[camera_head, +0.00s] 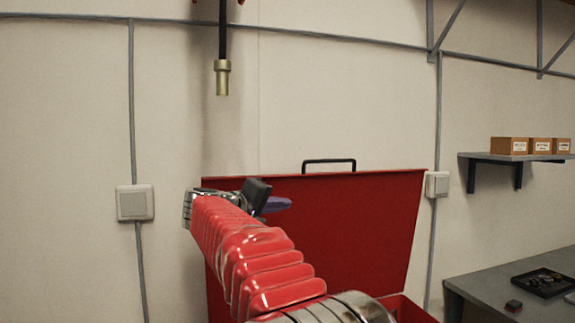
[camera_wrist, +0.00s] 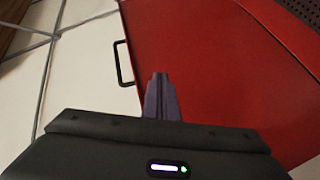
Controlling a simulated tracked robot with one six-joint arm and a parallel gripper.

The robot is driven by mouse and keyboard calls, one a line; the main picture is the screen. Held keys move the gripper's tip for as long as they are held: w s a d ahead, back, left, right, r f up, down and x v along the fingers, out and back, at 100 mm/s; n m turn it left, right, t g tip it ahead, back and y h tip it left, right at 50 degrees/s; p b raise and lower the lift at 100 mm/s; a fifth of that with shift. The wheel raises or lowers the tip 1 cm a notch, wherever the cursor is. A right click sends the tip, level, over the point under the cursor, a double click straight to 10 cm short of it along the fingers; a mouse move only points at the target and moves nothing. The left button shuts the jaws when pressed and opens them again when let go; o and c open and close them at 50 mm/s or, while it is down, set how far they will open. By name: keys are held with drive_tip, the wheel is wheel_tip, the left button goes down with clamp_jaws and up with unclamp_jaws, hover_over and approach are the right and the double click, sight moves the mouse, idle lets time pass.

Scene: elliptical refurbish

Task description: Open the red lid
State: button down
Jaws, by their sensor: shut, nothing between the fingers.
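The red lid (camera_head: 365,215) stands raised, close to upright, in front of the wall in the head view. Its black handle (camera_head: 330,161) is on the top edge. In the wrist view the lid (camera_wrist: 215,60) fills much of the picture, with the handle (camera_wrist: 122,64) at its left edge. My gripper (camera_head: 288,203) is in front of the lid's upper left part. In the wrist view the purple fingers of my gripper (camera_wrist: 160,78) are together and empty, over the lid near its handle edge. I cannot tell whether they touch the lid. My arm hides the lid's lower left part.
The red box (camera_head: 408,308) shows below the lid at the right. A grey table (camera_head: 485,288) with a black tray (camera_head: 543,283) is at the right. A shelf (camera_head: 520,157) holds small boxes. A hose with a brass end (camera_head: 222,78) hangs above.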

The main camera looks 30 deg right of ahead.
drive_tip(key=w+d+r+m+h, duration=0.1)
drive_tip(key=w+d+r+h, duration=0.1)
drive_tip(key=w+r+h, duration=0.3)
drive_tip(key=w+r, duration=0.1)
drive_tip(key=w, duration=0.2)
drive_tip(key=shift+d+r, duration=0.15)
drive_tip(key=shift+r, duration=0.2)
drive_tip(key=shift+d, duration=0.1)
drive_tip(key=x, duration=0.9)
drive_tip(key=shift+d, duration=0.4)
drive_tip(key=shift+r, duration=0.1)
